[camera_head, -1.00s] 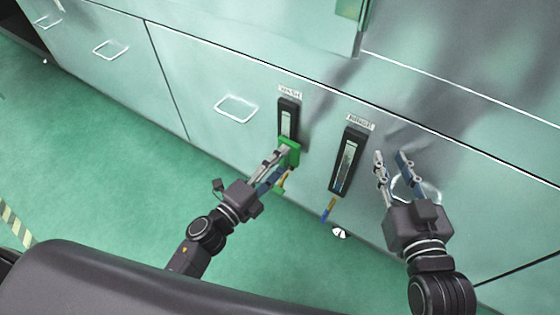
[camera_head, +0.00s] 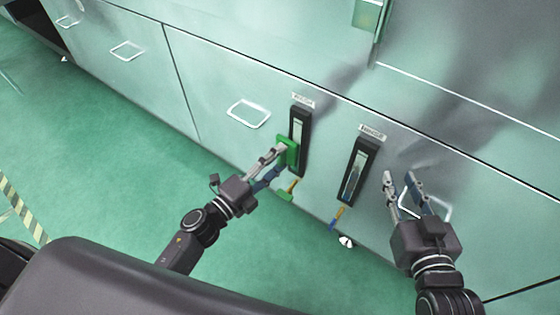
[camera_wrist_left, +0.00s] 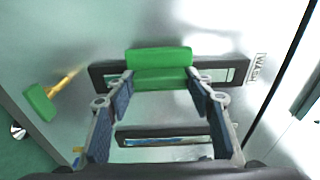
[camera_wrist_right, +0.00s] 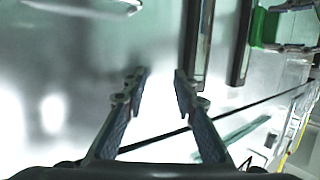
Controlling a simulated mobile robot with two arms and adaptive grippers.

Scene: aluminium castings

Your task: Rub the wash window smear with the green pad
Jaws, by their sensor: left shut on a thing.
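My left gripper (camera_head: 275,165) is shut on the green pad (camera_head: 287,151). In the left wrist view the pad (camera_wrist_left: 160,62) lies across the middle of the wash window (camera_wrist_left: 105,72), whose label (camera_wrist_left: 258,66) reads WASH. In the head view the wash window (camera_head: 302,125) is a narrow, black-framed upright gauge, and the pad overlaps its left side. I cannot tell whether the pad presses on the glass. I cannot make out the smear; the pad hides part of the glass. My right gripper (camera_head: 402,178) is open and empty, and also shows in the right wrist view (camera_wrist_right: 160,80).
A second labelled, black-framed window (camera_head: 358,172) stands to the right, between the grippers. Small coloured valve handles hang below both windows, green (camera_head: 284,197) and blue (camera_head: 333,222). Wire handles (camera_head: 248,114) stick out from the panels.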

